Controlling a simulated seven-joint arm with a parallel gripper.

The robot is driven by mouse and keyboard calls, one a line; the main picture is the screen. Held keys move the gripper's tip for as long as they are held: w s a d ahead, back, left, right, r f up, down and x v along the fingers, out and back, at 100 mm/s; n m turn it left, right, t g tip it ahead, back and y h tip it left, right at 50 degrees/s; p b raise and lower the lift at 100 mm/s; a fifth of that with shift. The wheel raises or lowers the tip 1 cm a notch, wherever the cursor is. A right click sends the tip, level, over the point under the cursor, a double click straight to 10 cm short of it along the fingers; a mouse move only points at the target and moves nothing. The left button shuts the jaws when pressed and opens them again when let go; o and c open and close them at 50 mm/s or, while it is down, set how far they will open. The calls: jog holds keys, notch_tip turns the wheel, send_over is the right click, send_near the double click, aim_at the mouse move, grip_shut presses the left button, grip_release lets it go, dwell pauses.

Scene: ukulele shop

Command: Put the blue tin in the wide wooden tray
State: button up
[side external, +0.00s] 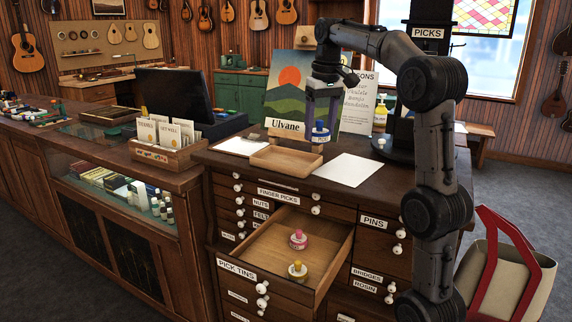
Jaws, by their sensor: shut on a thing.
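The wide wooden tray (283,159) is shallow, light brown and empty, on top of the dark wooden cabinet. The tin appears above the countertop, but its exact height and whether it is over the tray's rim cannot be told from this view.
White paper sheets (349,169) lie beside the tray. The Ulvane picture (288,90) stands close behind my gripper. A card box (168,155) is left.

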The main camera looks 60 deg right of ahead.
jog(key=shift+s+d+f+m, duration=0.1)
jog(key=shift+s+d+m, duration=0.05)
jog(key=shift+d, duration=0.3)
jog(key=shift+s+d+f+m, duration=0.1)
jog(key=shift+s+d+m, duration=0.05)
jog(key=shift+d, duration=0.25)
jog(key=shift+d+f, duration=0.1)
jog(key=shift+d, duration=0.2)
jog(key=w+d+f, duration=0.4)
jog(key=w+d, duration=0.1)
jog(key=w, duration=0.1)
send_over(303, 167)
jog(key=f, duration=0.4)
jog(key=shift+s+a+f, duration=0.3)
jog(key=shift+s+f, duration=0.05)
jog(key=shift+f, duration=0.05)
jog(key=shift+w+d+f, duration=0.1)
jog(key=shift+f, duration=0.1)
jog(key=shift+w+d+f, duration=0.1)
jog(key=shift+w+f, duration=0.05)
jog(key=shift+f, duration=0.8)
jog(key=shift+w+d+f, duration=0.1)
jog(key=shift+f, duration=0.8)
jog(key=shift+f, duration=0.2)
jog(key=o, duration=1.1)
jog(key=shift+c, duration=0.2)
